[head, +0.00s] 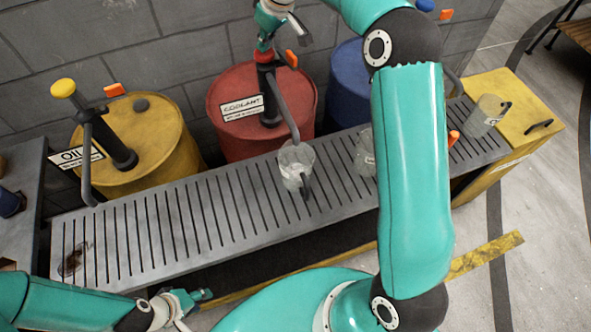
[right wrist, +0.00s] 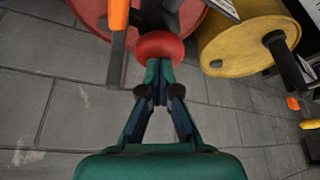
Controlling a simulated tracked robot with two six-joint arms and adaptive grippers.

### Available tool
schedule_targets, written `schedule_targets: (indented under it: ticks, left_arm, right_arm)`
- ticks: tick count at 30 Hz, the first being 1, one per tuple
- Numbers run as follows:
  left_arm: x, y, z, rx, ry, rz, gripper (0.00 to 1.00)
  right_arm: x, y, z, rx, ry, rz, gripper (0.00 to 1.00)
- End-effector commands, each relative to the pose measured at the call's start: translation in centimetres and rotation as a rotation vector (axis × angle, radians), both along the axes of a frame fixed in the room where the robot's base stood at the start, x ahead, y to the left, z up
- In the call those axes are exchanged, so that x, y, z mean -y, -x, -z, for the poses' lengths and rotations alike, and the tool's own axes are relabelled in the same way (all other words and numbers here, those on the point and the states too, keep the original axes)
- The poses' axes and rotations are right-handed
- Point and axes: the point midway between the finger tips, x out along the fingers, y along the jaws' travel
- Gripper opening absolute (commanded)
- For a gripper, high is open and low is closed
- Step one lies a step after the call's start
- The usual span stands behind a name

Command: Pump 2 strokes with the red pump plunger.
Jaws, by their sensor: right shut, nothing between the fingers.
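The red pump plunger's knob (right wrist: 160,46) sits on top of the pump on the red COOLANT drum (head: 240,80). It also shows in the head view (head: 263,56), low against the pump head. My right gripper (right wrist: 160,72) is shut and empty, its fingertips at the knob and seemingly touching it from above. In the head view my right gripper (head: 265,40) comes down from the top edge. The pump's grey spout (head: 283,108) ends over a clear jug (head: 296,164) on the slatted bench. My left gripper (head: 190,300) is low at the front, away from the pumps; its opening is unclear.
A yellow OIL drum (head: 150,150) with a yellow-knobbed pump (head: 63,88) stands left. A blue drum (head: 347,85) stands right, partly behind my right arm. Other clear jugs (head: 486,115) stand on the slatted bench (head: 235,215). A grey block wall is behind.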

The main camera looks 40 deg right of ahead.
Motion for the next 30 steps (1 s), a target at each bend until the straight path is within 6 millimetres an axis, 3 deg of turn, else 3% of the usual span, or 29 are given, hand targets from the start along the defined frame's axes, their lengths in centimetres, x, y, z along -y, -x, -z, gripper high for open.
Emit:
schedule_targets:
  ticks: [5, 30]
  left_arm:
    - [0.0, 0.0, -0.7, 0.0, 0.0, 0.0, 0.4]
    - [0.0, 0.0, -5.8, 0.0, 0.0, 0.0, 0.4]
  right_arm:
    - [-0.1, 0.2, -0.2, -0.014, -0.001, -0.003, 0.0]
    - [-0.1, 0.0, -5.7, -0.005, -0.002, -0.001, 0.0]
